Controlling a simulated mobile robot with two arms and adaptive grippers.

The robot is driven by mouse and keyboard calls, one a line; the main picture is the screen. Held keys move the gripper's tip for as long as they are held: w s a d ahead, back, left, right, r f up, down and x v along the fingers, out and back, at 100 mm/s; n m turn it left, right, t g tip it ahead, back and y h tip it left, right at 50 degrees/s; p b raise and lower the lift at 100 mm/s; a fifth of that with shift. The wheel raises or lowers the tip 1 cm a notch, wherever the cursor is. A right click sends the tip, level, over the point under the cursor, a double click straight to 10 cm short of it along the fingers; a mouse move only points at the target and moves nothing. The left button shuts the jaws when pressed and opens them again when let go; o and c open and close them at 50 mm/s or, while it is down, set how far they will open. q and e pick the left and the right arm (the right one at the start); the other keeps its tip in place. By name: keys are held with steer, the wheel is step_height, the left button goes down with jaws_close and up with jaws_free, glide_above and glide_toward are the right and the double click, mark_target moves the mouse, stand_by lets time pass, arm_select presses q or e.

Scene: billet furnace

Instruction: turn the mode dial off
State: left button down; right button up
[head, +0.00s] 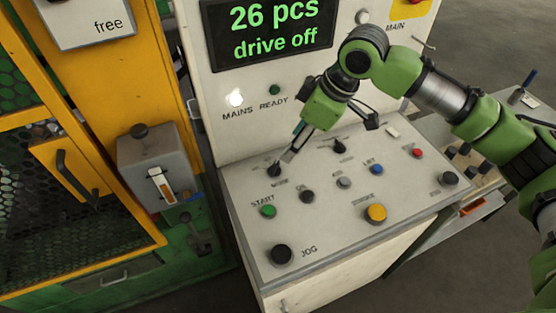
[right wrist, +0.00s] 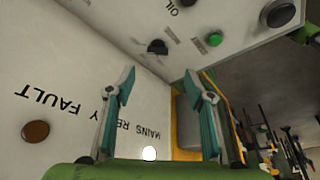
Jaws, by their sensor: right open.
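The mode dial (head: 274,169) is a small black knob at the back left of the sloping white control panel, beside the MODE label. It also shows in the right wrist view as a black knob (right wrist: 157,47), ahead of and roughly between the fingertips. My right gripper (head: 290,155) reaches down from the right, just behind and right of the dial. In the right wrist view its two teal fingers (right wrist: 159,76) are spread apart with nothing between them. The fingers look clear of the dial. Its exact pointer setting is too small to read. My left gripper is not in view.
The green START button (head: 268,211), a black knob (head: 306,196) and a second dial (head: 339,146) are close by. An upright display (head: 268,30) reading "26 pcs drive off" stands behind. A yellow-framed machine (head: 60,160) is left; a side table (head: 490,180) is right.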

mark_target(276, 166)
steer(key=x, duration=0.3)
steer(key=p+x, duration=0.1)
steer(key=x, duration=0.2)
steer(key=shift+w, duration=0.25)
steer(key=p+x, duration=0.1)
steer(key=x, duration=0.3)
steer(key=shift+f, duration=0.35)
steer(key=shift+w+a+f, duration=0.1)
steer(key=shift+a+f, duration=0.05)
steer(key=shift+f, duration=0.15)
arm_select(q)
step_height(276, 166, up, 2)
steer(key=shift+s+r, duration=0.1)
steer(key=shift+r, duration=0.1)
arm_select(e)
steer(key=c, duration=1.1)
